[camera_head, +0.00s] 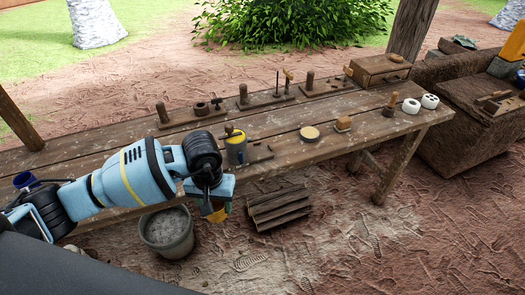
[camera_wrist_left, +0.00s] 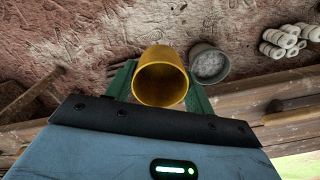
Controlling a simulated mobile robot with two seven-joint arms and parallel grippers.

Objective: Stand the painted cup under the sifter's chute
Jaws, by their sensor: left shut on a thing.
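My left gripper (camera_head: 216,208) hangs in front of the bench's near edge in the head view, its fingers mostly hidden by my wrist. It is shut on the painted cup, whose yellow side (camera_head: 217,216) shows only in part below the wrist. In the left wrist view the yellow cup (camera_wrist_left: 163,84) sits between the green fingers of the gripper (camera_wrist_left: 160,76), its open mouth facing the camera; it looks empty. The sifter (camera_head: 236,149), a grey can with a yellow band and a crank, stands on the bench just beyond my wrist. Its chute is not clear. My right gripper is out of view.
The wooden bench (camera_head: 291,122) holds peg boards along its back, a round pale-topped dish (camera_head: 310,133), a small wooden block (camera_head: 343,123) and white rings (camera_head: 411,106). Below are a grey bucket (camera_head: 148,235) and slatted wood (camera_head: 279,207). A wooden box (camera_head: 380,67) stands at the far right end.

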